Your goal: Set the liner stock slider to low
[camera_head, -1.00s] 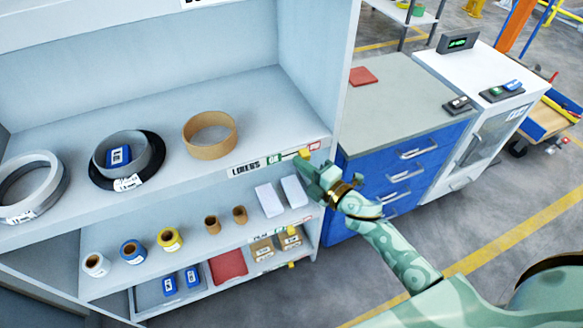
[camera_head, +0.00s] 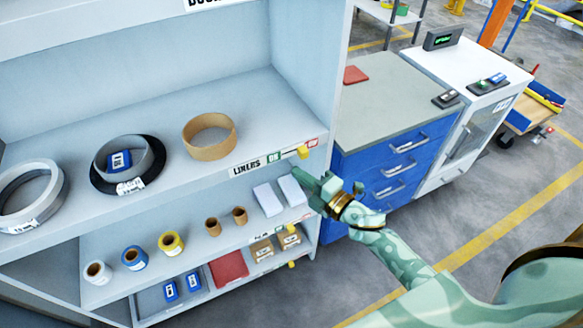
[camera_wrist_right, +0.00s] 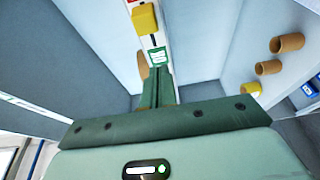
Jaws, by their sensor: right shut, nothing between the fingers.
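The liner stock slider has a yellow knob (camera_head: 302,152) on the front edge of the upper shelf. It sits right of the "LINERS" label (camera_head: 246,167) and the green "OK" mark (camera_head: 273,158), close to a red-lettered mark (camera_head: 313,142) at the right end. My right gripper (camera_head: 302,178) is shut and empty, just below the knob and apart from it. In the right wrist view the gripper (camera_wrist_right: 157,72) points along the strip, with the green mark just past its tips and the yellow knob (camera_wrist_right: 145,18) further off. My left gripper is out of view.
The upper shelf holds a tan ring (camera_head: 209,136) and dark and grey rings. Lower shelves hold small rolls (camera_head: 171,243), white boxes (camera_head: 267,199) and a red tray (camera_head: 229,268). A blue drawer cabinet (camera_head: 395,160) stands right. Floor at the lower right is clear.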

